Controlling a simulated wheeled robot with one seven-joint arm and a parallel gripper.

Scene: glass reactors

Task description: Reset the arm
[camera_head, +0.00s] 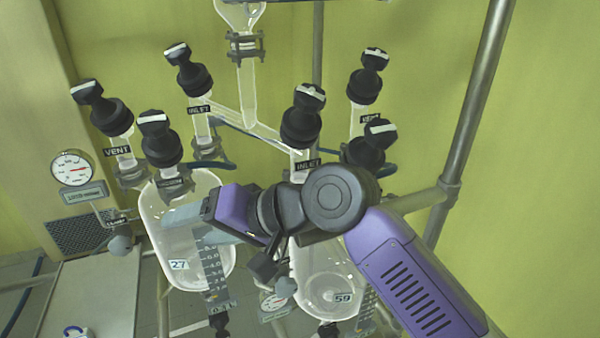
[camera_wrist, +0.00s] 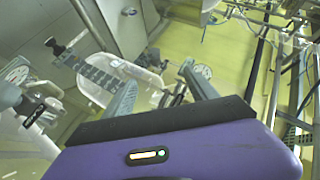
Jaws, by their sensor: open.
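My gripper (camera_head: 188,222) is in front of the left glass vessel, labelled 27 (camera_head: 165,262), and covers part of it. Its purple body points left, and my arm reaches in from the lower right. In the wrist view, the two grey fingers of my gripper (camera_wrist: 161,88) stand apart with nothing held between them. A glass vessel with a dark scale strip (camera_wrist: 98,75) shows beyond the left finger. The right vessel, labelled 59 (camera_head: 325,285), is partly hidden behind my arm. I cannot tell whether my fingers touch the glass.
Black-capped valves stand above the vessels, including the vent valve (camera_head: 103,108) and an inlet valve (camera_head: 303,117). A pressure gauge (camera_head: 72,168) is on the left. A metal pole (camera_head: 478,95) rises at the right.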

